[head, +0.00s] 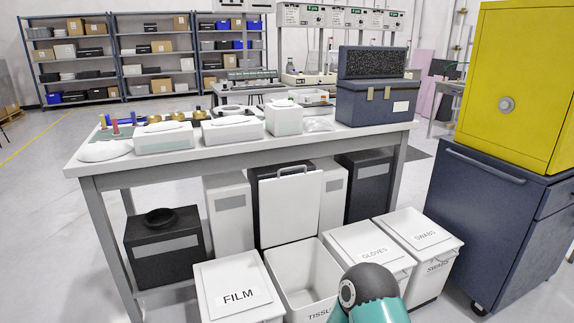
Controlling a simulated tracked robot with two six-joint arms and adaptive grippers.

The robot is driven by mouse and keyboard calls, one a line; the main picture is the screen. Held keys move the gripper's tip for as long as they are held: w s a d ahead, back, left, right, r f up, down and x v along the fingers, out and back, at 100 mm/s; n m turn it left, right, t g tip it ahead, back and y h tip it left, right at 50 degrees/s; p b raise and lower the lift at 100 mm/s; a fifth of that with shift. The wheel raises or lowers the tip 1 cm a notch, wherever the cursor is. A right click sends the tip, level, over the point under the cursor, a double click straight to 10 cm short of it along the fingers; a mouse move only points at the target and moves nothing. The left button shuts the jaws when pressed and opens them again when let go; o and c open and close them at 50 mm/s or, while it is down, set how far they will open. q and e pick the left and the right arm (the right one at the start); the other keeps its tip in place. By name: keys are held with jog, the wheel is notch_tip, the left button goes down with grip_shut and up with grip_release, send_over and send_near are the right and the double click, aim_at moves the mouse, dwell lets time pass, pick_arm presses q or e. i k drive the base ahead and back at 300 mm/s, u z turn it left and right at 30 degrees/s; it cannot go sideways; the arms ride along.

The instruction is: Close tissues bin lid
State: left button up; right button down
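The tissues bin (318,266) is a white open-topped bin on the floor in front of the table, its label partly hidden behind my arm. Its white lid (290,212) stands raised, nearly upright, at the bin's back edge, with a grey handle (292,169) at its top. The bin's inside shows and looks empty where visible. A teal and dark part of my arm covers the bin's lower right front. Neither of my grippers shows in the head view.
A closed film bin (238,288) stands left of the tissues bin. Closed gloves (372,252) and swabs (425,235) bins stand to its right. A white table (250,150) holding boxes overhangs bins behind. A dark blue cabinet (490,230) stands at right.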

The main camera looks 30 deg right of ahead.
aim_at(289, 204)
jog(key=z, duration=0.1)
jog(key=i, duration=1)
jog(key=u, duration=0.1)
